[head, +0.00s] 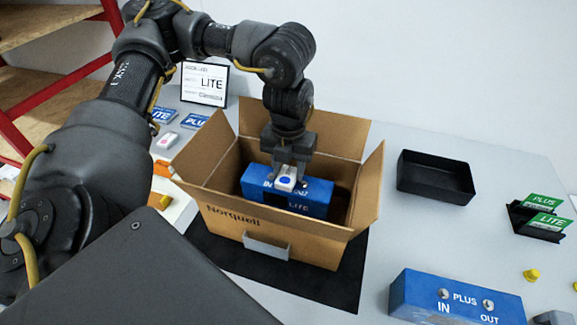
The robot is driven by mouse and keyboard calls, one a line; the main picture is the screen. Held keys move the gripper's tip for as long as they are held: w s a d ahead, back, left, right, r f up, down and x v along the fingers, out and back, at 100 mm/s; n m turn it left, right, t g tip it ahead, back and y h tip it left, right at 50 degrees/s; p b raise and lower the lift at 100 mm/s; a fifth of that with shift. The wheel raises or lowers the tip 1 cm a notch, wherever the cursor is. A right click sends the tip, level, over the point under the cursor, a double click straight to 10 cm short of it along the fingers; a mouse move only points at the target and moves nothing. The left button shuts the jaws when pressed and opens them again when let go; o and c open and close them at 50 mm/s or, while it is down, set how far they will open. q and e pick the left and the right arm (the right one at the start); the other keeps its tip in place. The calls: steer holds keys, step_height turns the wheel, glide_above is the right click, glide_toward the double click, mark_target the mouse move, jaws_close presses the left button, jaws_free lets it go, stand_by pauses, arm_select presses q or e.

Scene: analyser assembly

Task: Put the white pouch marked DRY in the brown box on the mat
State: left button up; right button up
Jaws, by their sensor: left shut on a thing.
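The brown box (235,229), marked Norquell, stands open on the black mat (330,287), its flaps spread. A blue unit marked LITE (318,192) lies inside it. My left gripper (290,166) is inside the box opening, pointing down and shut on a small white pouch (285,179) with a blue dot. The pouch is at the top of the blue unit; I cannot tell whether it touches it. No DRY mark is readable on it. My right gripper is not in view.
A white piece with a reddish dot (167,140) lies behind the box at left. A black tray (435,178) is empty at right. A blue PLUS unit (455,299) is at front right. A holder (537,222) has green cards. A LITE sign (205,84) stands behind.

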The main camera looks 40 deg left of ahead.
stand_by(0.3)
arm_select(q)
steer(key=o, duration=1)
steer(key=shift+o, duration=0.2)
